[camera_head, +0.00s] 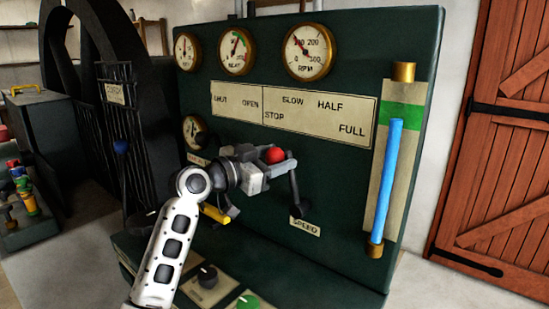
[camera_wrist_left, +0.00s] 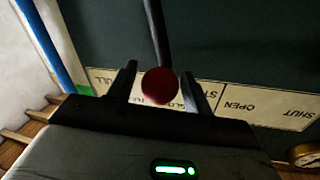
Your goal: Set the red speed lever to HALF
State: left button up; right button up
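The speed lever has a red ball knob (camera_head: 275,155) and a dark shaft (camera_head: 295,190) rising from a pivot above the SPEED label (camera_head: 305,227). The scale plate (camera_head: 320,118) above reads STOP, SLOW, HALF and FULL. My left gripper (camera_head: 277,167) is at the knob. In the left wrist view, the red knob (camera_wrist_left: 160,86) sits between the two fingers, with small gaps showing beside it, so the gripper looks open around it. There the knob overlaps the SLOW lettering; the lever leans left of upright in the head view. My right gripper is out of view.
The green panel carries gauges, including the RPM dial (camera_head: 309,51), and a blue gauge tube (camera_head: 385,180) at the right. A yellow handle (camera_head: 215,213) lies just below my left wrist. Knobs, one green (camera_head: 247,301), sit on the lower ledge. A wooden door (camera_head: 510,150) stands right.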

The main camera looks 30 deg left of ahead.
pick_arm(q)
grip_shut()
jog(key=shift+d+r+m, duration=0.1)
jog(key=shift+d+m, duration=0.25)
jog(key=shift+m, duration=0.05)
jog(key=d+m, duration=0.1)
jog(key=d, duration=0.1)
jog(key=d+m+p, duration=0.1)
jog(key=d+m+g+p, duration=0.1)
jog(key=d+m, duration=0.1)
jog(key=shift+s+d+y, duration=0.25)
jog(key=shift+d+y, duration=0.05)
jog(key=shift+d, duration=0.05)
jog(key=shift+o, duration=1.6)
grip_release()
